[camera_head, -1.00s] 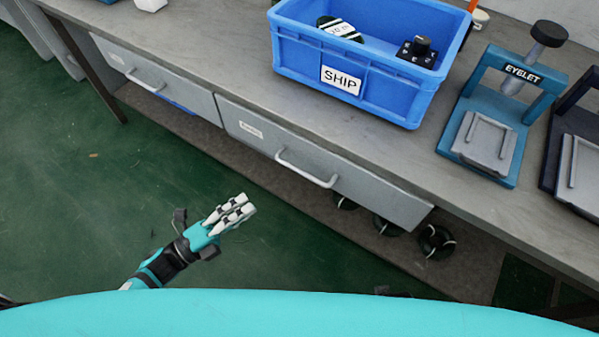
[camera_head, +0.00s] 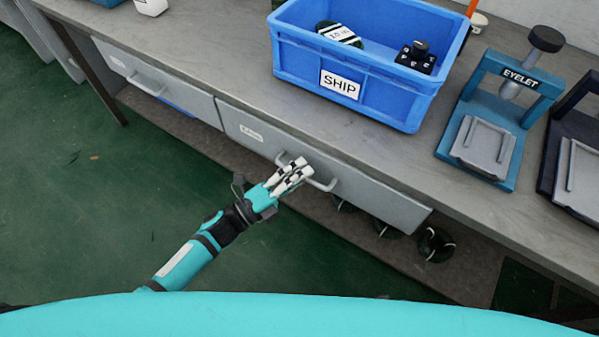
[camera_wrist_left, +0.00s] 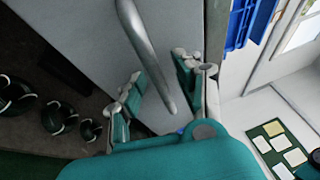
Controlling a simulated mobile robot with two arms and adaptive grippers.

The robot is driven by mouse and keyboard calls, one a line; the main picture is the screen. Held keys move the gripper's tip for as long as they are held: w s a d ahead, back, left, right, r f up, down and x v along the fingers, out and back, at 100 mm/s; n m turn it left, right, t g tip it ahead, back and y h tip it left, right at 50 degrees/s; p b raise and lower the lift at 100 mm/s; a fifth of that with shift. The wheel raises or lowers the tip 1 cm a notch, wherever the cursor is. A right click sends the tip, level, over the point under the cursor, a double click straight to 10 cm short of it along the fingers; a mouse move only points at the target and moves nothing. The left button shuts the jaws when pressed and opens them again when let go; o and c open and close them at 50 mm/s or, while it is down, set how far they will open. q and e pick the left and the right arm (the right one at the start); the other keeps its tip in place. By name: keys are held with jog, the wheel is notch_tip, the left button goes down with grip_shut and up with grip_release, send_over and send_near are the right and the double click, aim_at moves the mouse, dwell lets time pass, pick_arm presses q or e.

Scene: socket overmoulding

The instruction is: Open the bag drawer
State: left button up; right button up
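Two grey drawers sit under the bench top, both closed: the right drawer (camera_head: 375,190) and the left drawer (camera_head: 185,95). Their small labels are too blurred to read, so I cannot tell by name which is the bag drawer. My left gripper (camera_head: 298,168) is at the metal bar handle (camera_head: 324,186) of the right drawer and covers its middle. In the left wrist view my left gripper (camera_wrist_left: 155,82) is open, with the handle (camera_wrist_left: 146,48) passing between its fingers. I cannot tell whether they touch it. My right gripper is not in view.
A blue SHIP bin (camera_head: 300,75) holding a few items stands on the bench (camera_head: 230,65) above the drawer. A blue EYELET press (camera_head: 502,110) stands to its right. Dark round items (camera_head: 436,243) lie on the lower shelf. The green floor (camera_head: 80,220) in front is clear.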

pick_arm(q)
grip_shut()
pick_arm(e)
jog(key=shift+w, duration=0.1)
pick_arm(q)
jog(key=shift+s, duration=0.1)
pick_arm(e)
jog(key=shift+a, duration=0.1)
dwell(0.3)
